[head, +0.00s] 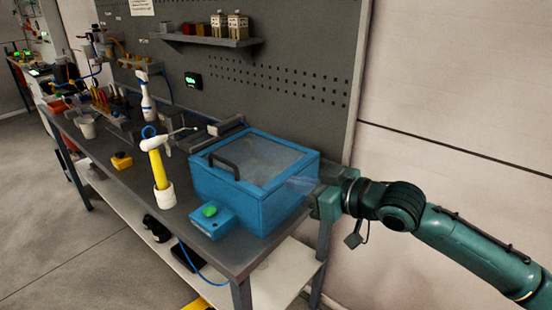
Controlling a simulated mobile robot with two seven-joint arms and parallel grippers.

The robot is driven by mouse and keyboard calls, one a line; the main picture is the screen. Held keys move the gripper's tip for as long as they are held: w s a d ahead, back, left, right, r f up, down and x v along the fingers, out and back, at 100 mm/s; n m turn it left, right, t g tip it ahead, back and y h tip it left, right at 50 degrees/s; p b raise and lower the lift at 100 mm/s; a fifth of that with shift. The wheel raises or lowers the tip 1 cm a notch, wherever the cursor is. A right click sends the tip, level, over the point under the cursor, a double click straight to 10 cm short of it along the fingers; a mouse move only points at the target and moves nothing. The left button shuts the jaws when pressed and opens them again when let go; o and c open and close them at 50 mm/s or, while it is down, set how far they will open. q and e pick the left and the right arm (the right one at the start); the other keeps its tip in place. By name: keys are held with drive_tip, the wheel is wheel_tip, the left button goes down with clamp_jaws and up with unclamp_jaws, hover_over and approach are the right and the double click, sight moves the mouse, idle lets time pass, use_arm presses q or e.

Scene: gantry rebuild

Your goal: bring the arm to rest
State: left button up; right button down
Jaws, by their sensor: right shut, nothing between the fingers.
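My right arm comes in from the right. Its teal gripper (302,185) is shut and empty, pointing left at the right side of a blue box (262,205) with a clear lid. The fingertips are small and overlap the box's side in the picture; I cannot tell whether they touch it. My left gripper is not in view.
The box stands on a long grey workbench (112,157). A green button on a blue base (210,212) is in front of it. A yellow-handled tool (158,168) stands upright in a white holder. A pegboard (300,62) with a shelf (212,40) rises behind.

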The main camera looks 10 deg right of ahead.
drive_tip(key=s+a+f+m+h, duration=0.15)
drive_tip(key=s+f, duration=0.25)
drive_tip(key=f, duration=0.6)
drive_tip(key=s+a+f+m+h, duration=0.15)
drive_tip(key=s+f, duration=0.25)
drive_tip(key=f, duration=0.5)
drive_tip(key=s+d+f+m+g+h, duration=0.1)
drive_tip(key=s+f+m+g+h, duration=0.1)
drive_tip(key=s+f, duration=1.1)
drive_tip(key=shift+s+d+f+h, duration=0.35)
drive_tip(key=shift+d+h, duration=0.05)
drive_tip(key=shift+h, duration=0.4)
